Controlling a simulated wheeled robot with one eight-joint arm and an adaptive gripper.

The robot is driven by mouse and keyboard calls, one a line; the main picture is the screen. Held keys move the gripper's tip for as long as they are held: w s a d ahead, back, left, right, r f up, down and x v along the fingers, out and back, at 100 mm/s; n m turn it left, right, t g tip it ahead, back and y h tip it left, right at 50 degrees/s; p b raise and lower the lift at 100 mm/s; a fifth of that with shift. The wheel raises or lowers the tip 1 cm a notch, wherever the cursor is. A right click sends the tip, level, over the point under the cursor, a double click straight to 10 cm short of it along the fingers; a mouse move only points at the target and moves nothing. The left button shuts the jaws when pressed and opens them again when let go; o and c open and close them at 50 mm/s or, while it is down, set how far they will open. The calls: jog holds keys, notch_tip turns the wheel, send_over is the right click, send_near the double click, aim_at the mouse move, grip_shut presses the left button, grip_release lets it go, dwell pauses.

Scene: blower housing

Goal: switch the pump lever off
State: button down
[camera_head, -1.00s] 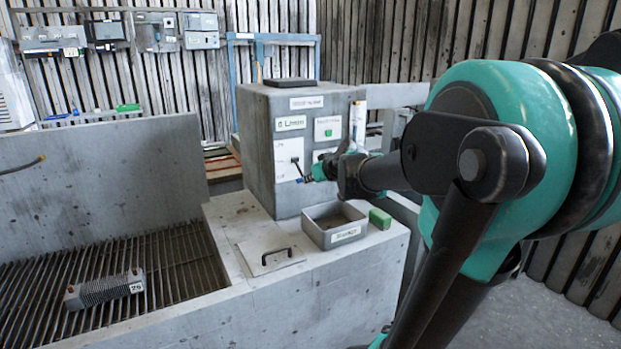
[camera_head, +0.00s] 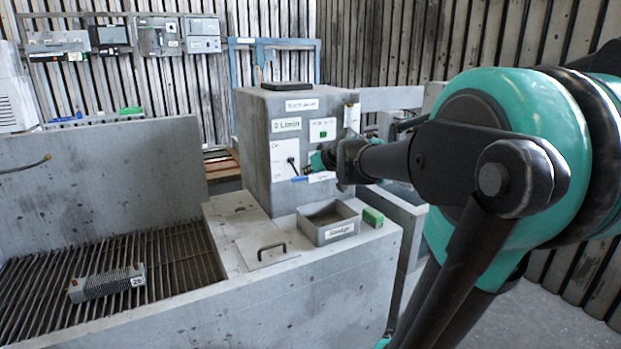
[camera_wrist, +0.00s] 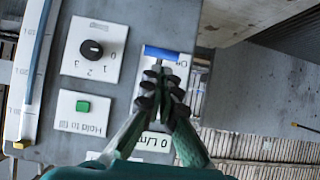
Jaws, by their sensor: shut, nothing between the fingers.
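The pump lever has a blue handle (camera_head: 300,179) and a dark pivot on a white plate (camera_head: 283,160) on the front of the grey housing (camera_head: 256,150). In the head view it hangs down and slightly right from its pivot. In the wrist view the blue handle (camera_wrist: 165,53) lies across the white plate, just beyond my fingertips. My gripper (camera_head: 318,160) is shut and empty, close in front of the plate and right of the lever. Its dark fingertips (camera_wrist: 161,82) cover part of the plate and lever. I cannot tell whether they touch the lever.
A dial (camera_wrist: 91,49) and a green button (camera_wrist: 83,106) sit beside the lever plate. Below the housing are an open grey tray (camera_head: 328,235), a green block (camera_head: 372,216) and a handled lid (camera_head: 267,250). A finned part (camera_head: 106,285) lies on the grating at left.

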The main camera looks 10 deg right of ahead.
jog(key=s+d+r, duration=0.1)
jog(key=s+d, duration=0.1)
jog(key=s, duration=0.6)
jog(key=shift+s+d+r, duration=0.3)
jog(key=shift+d+r, duration=0.05)
jog(key=shift+d, duration=0.05)
jog(key=s+f+m+g+h, duration=0.1)
jog(key=s+f+g, duration=0.1)
jog(key=s+f, duration=0.4)
jog(key=s+f+m+g+h, duration=0.1)
jog(key=s+f+g, duration=0.1)
jog(key=s+f, duration=0.5)
jog(key=s+f+m+g+h, duration=0.1)
jog(key=s+f, duration=0.5)
jog(key=f, duration=1)
jog(key=shift+s+d+f+m+g+h, duration=0.2)
jog(key=shift+s+f+m+g+h, duration=0.1)
jog(key=shift+g, duration=0.6)
